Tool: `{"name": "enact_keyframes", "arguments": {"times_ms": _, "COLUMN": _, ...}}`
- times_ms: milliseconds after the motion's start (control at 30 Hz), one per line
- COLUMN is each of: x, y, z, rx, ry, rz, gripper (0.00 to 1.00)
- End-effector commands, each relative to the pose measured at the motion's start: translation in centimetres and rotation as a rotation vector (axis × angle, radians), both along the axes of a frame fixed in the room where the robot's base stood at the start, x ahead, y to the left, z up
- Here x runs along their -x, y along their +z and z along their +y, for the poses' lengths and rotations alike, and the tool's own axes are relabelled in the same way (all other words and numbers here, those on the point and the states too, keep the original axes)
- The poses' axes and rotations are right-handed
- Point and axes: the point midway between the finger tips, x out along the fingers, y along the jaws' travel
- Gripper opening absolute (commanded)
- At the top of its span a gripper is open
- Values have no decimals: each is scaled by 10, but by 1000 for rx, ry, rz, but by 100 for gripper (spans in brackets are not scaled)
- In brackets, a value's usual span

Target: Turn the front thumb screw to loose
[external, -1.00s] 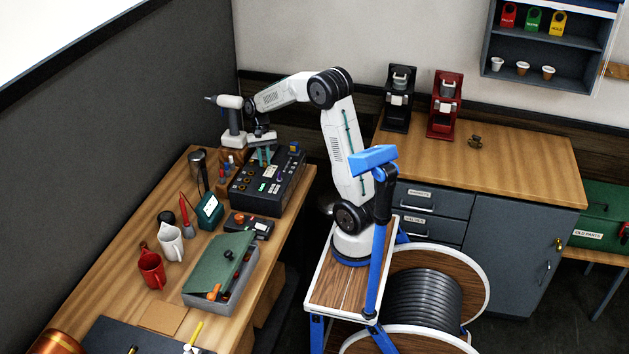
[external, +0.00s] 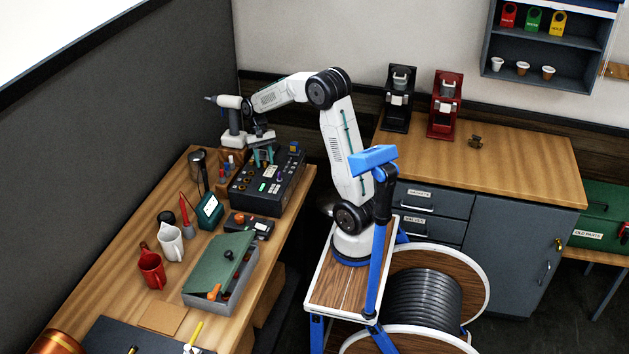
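My gripper (external: 264,157) points down with its teal fingers over the back left part of a black box (external: 283,196) on the workbench. The box's sloping top carries several small knobs, a lit green display and a small blue-and-yellow part (external: 294,147) at its back corner. I cannot make out which part is the front thumb screw, and the gripper may hide it. Two teal fingers show, but at this size I cannot tell whether they are shut on anything or touch the box.
A cordless driver (external: 231,118) stands behind the gripper on the left. The counter (external: 520,160) is mostly clear.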

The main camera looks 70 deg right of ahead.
Motion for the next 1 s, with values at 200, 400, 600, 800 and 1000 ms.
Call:
{"name": "enact_keyframes", "arguments": {"times_ms": 200, "x": 0, "y": 0, "z": 0, "rx": -1, "ry": -1, "rz": 1, "gripper": 38}}
{"name": "enact_keyframes", "arguments": {"times_ms": 400, "x": -5, "y": 18, "z": -6, "rx": 1, "ry": -1, "rz": -2, "gripper": 38}}
{"name": "enact_keyframes", "arguments": {"times_ms": 600, "x": -14, "y": 50, "z": -16, "rx": 2, "ry": 0, "rz": -3, "gripper": 38}}
{"name": "enact_keyframes", "arguments": {"times_ms": 800, "x": -18, "y": 69, "z": -22, "rx": 1, "ry": 0, "rz": -1, "gripper": 38}}
{"name": "enact_keyframes", "arguments": {"times_ms": 1000, "x": -19, "y": 72, "z": -23, "rx": -1, "ry": 0, "rz": 1, "gripper": 38}}
